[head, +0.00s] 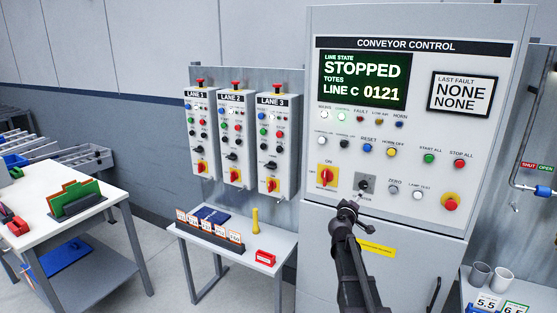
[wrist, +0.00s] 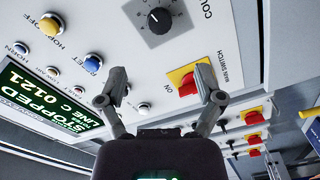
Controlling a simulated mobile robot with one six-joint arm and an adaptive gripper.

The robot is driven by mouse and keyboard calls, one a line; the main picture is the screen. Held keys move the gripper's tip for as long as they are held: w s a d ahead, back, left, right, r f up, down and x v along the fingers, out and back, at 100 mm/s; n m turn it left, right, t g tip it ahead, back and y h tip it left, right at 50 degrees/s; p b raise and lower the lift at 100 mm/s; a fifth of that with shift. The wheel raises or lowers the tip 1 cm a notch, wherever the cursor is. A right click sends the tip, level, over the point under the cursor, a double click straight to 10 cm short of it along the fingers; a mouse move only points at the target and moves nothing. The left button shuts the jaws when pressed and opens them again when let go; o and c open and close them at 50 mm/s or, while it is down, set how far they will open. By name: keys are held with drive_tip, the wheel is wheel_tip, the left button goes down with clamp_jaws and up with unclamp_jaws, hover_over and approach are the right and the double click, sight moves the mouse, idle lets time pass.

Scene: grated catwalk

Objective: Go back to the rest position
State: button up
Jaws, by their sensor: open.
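My gripper (head: 347,212) is in front of the lower part of the conveyor control cabinet (head: 330,110), just below a black selector knob on a grey plate (head: 366,184). In the wrist view my gripper (wrist: 162,82) is open, its two fingers apart with nothing between them. Past the fingers the wrist view shows the black knob (wrist: 160,20) and the red main switch on its yellow plate (wrist: 188,84). The main switch also shows in the head view (head: 326,176), left of my gripper. The display (head: 365,79) reads STOPPED, LINE C 0121.
Lane boxes (head: 236,140) hang on a panel left of the cabinet. Below them a small table (head: 232,262) holds cards, a blue book, a yellow cylinder and a red box. A white workbench (head: 110,194) stands at left. Mugs (head: 481,274) stand at lower right. Floor shows between the tables.

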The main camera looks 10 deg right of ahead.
drive_tip(key=s+a+f+m+g+y, duration=0.1)
drive_tip(key=s+a+f+m+g, duration=0.2)
drive_tip(key=s+f+g, duration=0.4)
drive_tip(key=s+a+f+m+g+y, duration=0.25)
drive_tip(key=s+f+m, duration=0.2)
drive_tip(key=s, duration=0.45)
drive_tip(key=s+a+f+n+g+y, duration=0.1)
drive_tip(key=s+a+f+g+y, duration=0.1)
drive_tip(key=s+a, duration=0.5)
drive_tip(key=s+a+f+g+y, duration=0.3)
drive_tip(key=s+a+f+y, duration=0.2)
drive_tip(key=s+a, duration=0.3)
drive_tip(key=shift+s+n, duration=0.25)
drive_tip(key=shift+n, duration=0.1)
drive_tip(key=shift+d, duration=0.1)
drive_tip(key=shift+c, duration=0.2)
drive_tip(key=c, duration=0.3)
drive_tip(key=shift+c, duration=0.3)
